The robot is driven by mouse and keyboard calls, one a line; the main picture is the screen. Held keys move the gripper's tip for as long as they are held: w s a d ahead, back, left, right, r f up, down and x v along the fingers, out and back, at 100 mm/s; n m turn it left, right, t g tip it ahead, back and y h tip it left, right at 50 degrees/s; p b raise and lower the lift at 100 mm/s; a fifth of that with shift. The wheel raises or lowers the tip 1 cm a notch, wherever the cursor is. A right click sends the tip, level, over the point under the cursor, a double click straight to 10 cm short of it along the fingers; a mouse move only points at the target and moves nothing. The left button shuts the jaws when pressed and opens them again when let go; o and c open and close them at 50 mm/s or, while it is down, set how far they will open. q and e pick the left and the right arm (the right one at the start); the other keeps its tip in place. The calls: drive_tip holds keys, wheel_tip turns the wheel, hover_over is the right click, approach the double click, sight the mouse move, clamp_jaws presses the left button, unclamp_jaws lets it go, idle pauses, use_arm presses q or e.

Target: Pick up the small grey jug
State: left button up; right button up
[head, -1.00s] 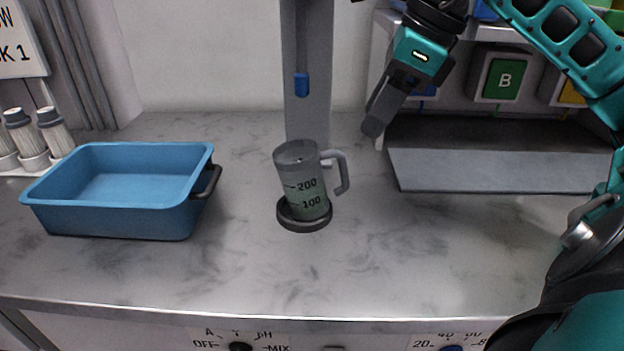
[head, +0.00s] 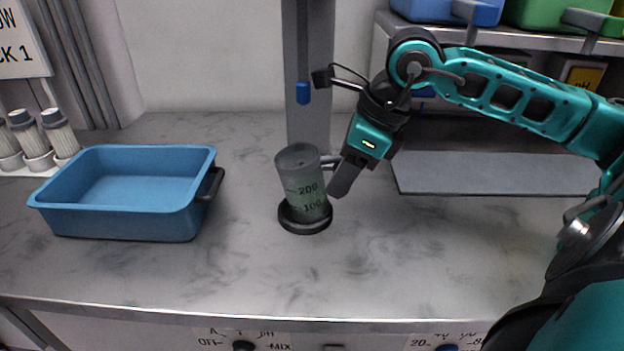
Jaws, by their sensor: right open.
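The small grey jug (head: 301,180) is a translucent cup with 100 and 200 marks and greenish contents low down. It stands on a round dark base (head: 306,226) on the marbled counter. Its handle points right and is mostly hidden behind my right gripper. My right gripper (head: 338,192) is open, pointing down at the jug's right side by the handle. I cannot tell whether a finger touches the handle. My left gripper is not in view.
A blue tub (head: 125,223) with a dark handle stands to the left. Several capped tubes (head: 57,134) stand at the far left. A grey column with a blue-tipped probe (head: 303,92) rises behind the jug. A grey ledge (head: 490,174) lies right. The front counter is clear.

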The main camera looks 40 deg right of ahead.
clamp_jaws()
idle(0.3)
idle(0.4)
